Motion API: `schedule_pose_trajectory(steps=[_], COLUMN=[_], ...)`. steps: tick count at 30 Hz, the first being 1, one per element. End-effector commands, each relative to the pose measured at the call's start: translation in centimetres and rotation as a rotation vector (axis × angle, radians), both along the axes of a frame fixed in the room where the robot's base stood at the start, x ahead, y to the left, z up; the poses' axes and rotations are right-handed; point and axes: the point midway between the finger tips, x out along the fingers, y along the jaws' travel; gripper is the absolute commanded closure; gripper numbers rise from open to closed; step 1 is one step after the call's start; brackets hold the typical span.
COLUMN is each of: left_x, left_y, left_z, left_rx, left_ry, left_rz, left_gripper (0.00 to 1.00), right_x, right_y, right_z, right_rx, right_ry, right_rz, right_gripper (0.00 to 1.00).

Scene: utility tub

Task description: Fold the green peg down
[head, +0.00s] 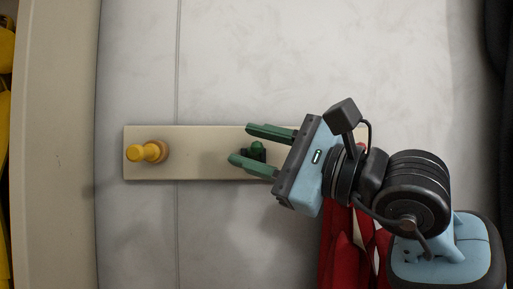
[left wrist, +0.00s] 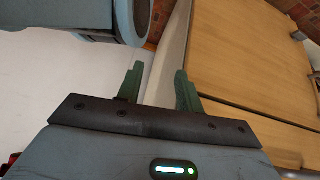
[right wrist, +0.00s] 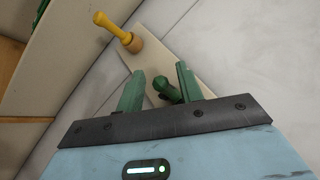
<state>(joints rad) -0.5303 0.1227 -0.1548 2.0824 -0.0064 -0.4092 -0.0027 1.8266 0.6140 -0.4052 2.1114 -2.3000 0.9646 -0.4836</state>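The green peg (head: 257,150) is on a cream wall rail (head: 212,170), and part of it is hidden by my right gripper. My right gripper (head: 239,144) is open, with one finger above the peg and one below it in the head view. In the right wrist view the green peg (right wrist: 163,86) shows between the two fingers, with gaps on both sides. I cannot tell whether the fingertips touch the rail. My left gripper (left wrist: 158,76) is open and empty in the left wrist view, away from the rail; it is not in the head view.
A yellow peg (head: 149,152) sticks out at the rail's left end. It also shows in the right wrist view (right wrist: 113,27). Red cloth (head: 343,245) hangs below the rail, partly behind my right arm. Wooden panels (left wrist: 245,60) show in the left wrist view.

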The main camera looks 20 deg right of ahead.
Motion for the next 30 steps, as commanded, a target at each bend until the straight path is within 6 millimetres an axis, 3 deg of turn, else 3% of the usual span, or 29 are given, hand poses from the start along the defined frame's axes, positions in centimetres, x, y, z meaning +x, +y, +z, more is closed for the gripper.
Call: schedule_pose_trajectory(steps=[5, 18, 30], left_x=[0.0, 0.0, 0.4], left_y=[-0.2, -0.1, 0.2], left_z=[-0.1, -1.1, -0.9], left_rx=[-0.004, -0.001, 0.006], left_ry=[0.001, 0.006, -0.006], left_rz=[0.008, 0.004, -0.008], left_gripper=[0.64, 0.64, 0.64], right_x=[-0.5, -5.2, -5.9], right_y=[-0.5, -4.3, -4.8], right_z=[-0.2, -1.8, -1.9], right_rx=[0.0, 0.0, 0.0], right_ry=[0.0, 0.001, 0.0], right_rz=[-0.001, -0.003, 0.0], right_gripper=[0.63, 0.63, 0.63])
